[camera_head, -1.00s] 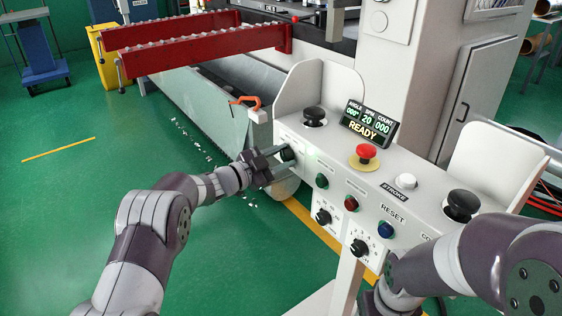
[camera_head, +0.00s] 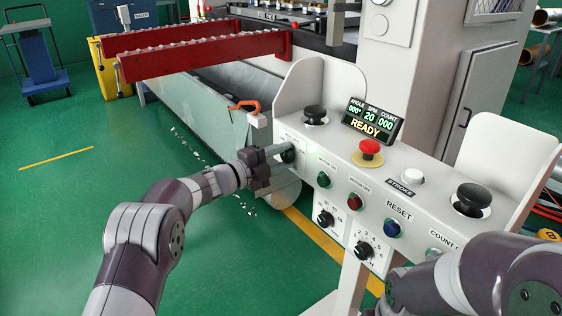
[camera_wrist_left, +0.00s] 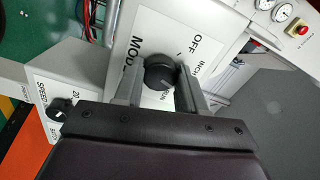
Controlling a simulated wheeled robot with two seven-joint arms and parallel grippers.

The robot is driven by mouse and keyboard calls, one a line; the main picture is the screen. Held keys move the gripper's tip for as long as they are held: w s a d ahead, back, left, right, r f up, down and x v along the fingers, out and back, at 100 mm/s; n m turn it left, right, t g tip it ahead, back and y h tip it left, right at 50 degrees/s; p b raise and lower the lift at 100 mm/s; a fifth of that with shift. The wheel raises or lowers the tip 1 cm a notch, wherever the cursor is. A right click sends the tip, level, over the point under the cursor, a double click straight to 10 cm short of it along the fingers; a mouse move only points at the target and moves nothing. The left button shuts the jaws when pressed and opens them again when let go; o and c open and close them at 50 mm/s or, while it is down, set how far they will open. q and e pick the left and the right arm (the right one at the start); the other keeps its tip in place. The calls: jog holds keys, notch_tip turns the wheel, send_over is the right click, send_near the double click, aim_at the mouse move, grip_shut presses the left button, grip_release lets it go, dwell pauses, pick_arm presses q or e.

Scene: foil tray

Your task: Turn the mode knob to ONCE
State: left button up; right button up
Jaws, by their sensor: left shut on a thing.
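The black mode knob (camera_wrist_left: 160,72) sits on a white plate marked MODE, OFF, INCH and what reads as RUN in the left wrist view. A ONCE mark is not visible there. The knob also shows at the panel's left end in the head view (camera_head: 289,155). My left gripper (camera_wrist_left: 157,80) has one finger on each side of the knob and is shut on it. In the head view the left gripper (camera_head: 279,152) reaches the panel from the left. The knob's pointer direction is hard to read. My right arm enters at lower right, its gripper out of sight.
The white control panel (camera_head: 408,173) carries a lit READY display (camera_head: 370,119), a red mushroom button (camera_head: 370,147), black palm buttons and several coloured buttons. The speed knob (camera_head: 326,218) sits below. A red-railed machine (camera_head: 190,42) stands behind; green floor is open at left.

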dwell(0.3)
pick_arm(q)
jog(key=o, duration=1.1)
jog(key=shift+c, duration=0.2)
jog(key=shift+a, duration=0.1)
jog(key=p+v, duration=0.3)
jog(key=v, duration=0.9)
jog(key=shift+s+a, duration=0.2)
